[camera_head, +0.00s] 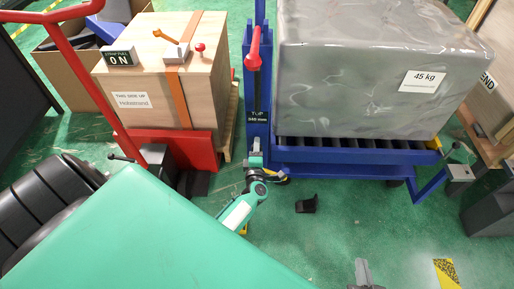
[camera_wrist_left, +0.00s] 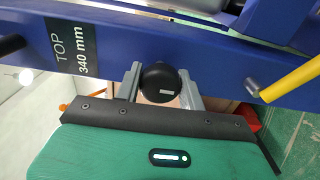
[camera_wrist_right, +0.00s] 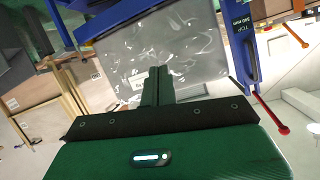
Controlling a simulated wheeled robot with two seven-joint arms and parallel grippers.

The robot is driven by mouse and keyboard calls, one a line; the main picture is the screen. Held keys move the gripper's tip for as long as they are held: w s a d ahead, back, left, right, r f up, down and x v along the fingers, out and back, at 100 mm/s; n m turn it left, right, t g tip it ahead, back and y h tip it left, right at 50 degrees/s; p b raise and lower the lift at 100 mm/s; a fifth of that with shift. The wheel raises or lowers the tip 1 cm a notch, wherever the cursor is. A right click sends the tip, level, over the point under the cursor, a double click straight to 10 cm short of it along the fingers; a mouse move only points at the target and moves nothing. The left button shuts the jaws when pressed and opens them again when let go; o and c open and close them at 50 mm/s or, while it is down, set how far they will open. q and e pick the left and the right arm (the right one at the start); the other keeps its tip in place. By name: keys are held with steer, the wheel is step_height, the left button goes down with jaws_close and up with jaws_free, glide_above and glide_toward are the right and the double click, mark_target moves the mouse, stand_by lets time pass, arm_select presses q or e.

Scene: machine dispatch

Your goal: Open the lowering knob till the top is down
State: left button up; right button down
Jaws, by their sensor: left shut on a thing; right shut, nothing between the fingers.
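A round black knob (camera_wrist_left: 160,83) sits on the blue lift table's frame, between the fingertips of my left gripper (camera_wrist_left: 161,86). The fingers are shut on it from both sides. In the head view my left gripper (camera_head: 256,160) is at the front of the blue post, below the label "TOP 340 mm" (camera_head: 258,115), and hides the knob. The label also shows in the left wrist view (camera_wrist_left: 72,48). The blue table top (camera_head: 350,157) carries a grey wrapped block (camera_head: 350,75) marked 45 kg. My right gripper (camera_wrist_right: 157,86) is shut and empty, away from the knob; its tip shows low in the head view (camera_head: 364,272).
A red-handled lever (camera_head: 254,50) stands on the blue post. A red trolley (camera_head: 165,143) with a wooden box (camera_head: 150,85) stands at left. A black pedal (camera_head: 306,204) is near the green floor. A yellow-black marker (camera_head: 446,272) lies at lower right.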

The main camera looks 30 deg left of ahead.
arm_select(q)
steer(key=o, duration=1)
steer(key=p+v, duration=0.1)
steer(key=v, duration=1.3)
steer(key=shift+f, duration=0.1)
arm_select(e)
steer(key=shift+s+d+f+g+h, duration=0.15)
steer(key=shift+d+g+h, duration=0.2)
steer(key=shift+d+g, duration=0.25)
steer(key=shift+s+d+f+g+h, duration=0.15)
steer(key=shift+d+g+h, duration=0.25)
steer(key=shift+d, duration=0.25)
arm_select(q)
steer(key=shift+w, duration=0.1)
arm_select(e)
steer(key=shift+w, duration=0.1)
